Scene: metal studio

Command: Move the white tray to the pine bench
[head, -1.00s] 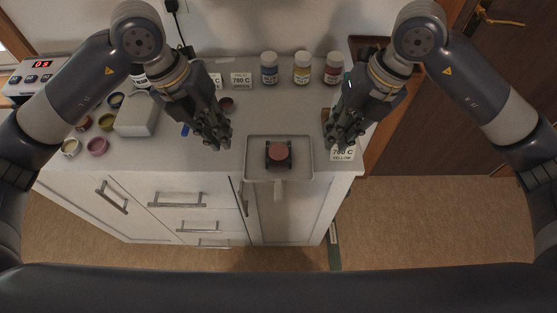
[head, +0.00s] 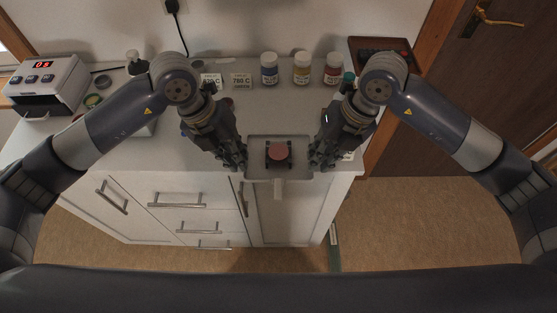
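The white tray (head: 257,174) lies on the white cabinet top near its front edge. A small dark stand with a reddish round piece (head: 278,152) is in the middle of the tray. My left gripper (head: 240,163) is at the tray's left rim, and my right gripper (head: 316,162) is at its right rim. The fingers are dark and small here; I cannot tell whether they are closed on the rims. No pine bench can be made out in this view.
A kiln-like box (head: 50,82) with a red display is at the left. Label cards (head: 241,80) stand behind my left gripper. A wooden door (head: 480,90) is at the right.

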